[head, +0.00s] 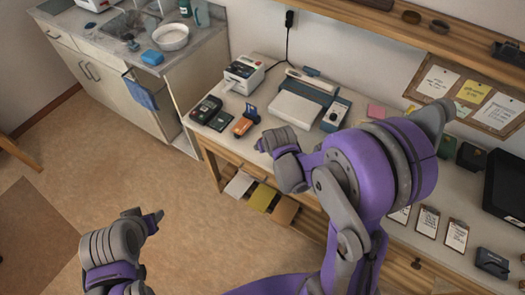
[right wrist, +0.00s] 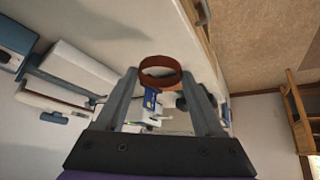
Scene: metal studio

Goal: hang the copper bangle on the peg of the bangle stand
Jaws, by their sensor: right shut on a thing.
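The copper bangle (right wrist: 160,80) is a reddish-brown ring held between the fingertips of my right gripper (right wrist: 160,73) in the right wrist view. Its opening is seen at a slant.
The bench (head: 268,92) carries a label printer (head: 243,74), a card terminal (head: 206,110), an orange device (head: 242,127) and a scale-like white unit (head: 297,108). A black tray (head: 506,182) lies at the right. The floor (head: 190,225) at the left is open.

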